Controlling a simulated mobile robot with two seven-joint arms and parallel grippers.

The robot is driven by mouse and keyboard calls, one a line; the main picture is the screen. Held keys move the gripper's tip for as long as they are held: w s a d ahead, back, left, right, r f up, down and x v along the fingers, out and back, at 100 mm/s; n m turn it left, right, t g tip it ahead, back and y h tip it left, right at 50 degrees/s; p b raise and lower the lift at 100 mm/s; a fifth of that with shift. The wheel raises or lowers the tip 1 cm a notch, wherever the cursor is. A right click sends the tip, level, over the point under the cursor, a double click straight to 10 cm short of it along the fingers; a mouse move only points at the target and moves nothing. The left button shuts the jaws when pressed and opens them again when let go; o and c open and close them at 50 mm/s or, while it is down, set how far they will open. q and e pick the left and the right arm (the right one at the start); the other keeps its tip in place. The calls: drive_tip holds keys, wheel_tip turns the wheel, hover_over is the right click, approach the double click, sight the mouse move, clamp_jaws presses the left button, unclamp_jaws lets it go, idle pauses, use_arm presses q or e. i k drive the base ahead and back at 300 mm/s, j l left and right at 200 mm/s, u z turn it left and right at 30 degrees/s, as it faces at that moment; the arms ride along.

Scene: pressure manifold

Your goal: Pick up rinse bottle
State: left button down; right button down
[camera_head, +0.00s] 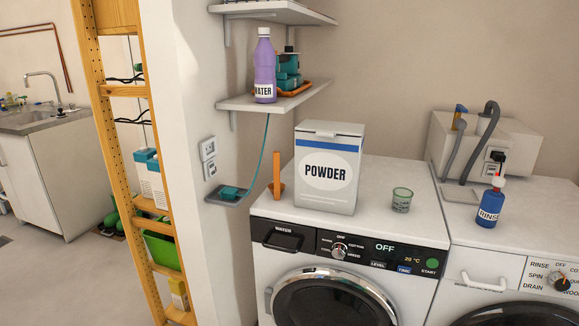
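The rinse bottle (489,207) is blue with a white label reading "RINSE" and a red and white top. It stands upright on top of the right-hand machine (530,210), near that machine's left side. Neither of my grippers shows in the head view.
A powder box (329,170) and a small greenish cup (401,200) stand on the left washing machine (375,225). A grey box with hoses (480,143) is behind the bottle. A shelf (275,100) holds a purple water bottle (265,67). Free room lies right of the rinse bottle.

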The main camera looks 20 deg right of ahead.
sight(487, 215)
drive_tip(key=k+z, duration=0.2)
drive_tip(key=z, duration=0.9)
drive_tip(key=i+l, duration=0.05)
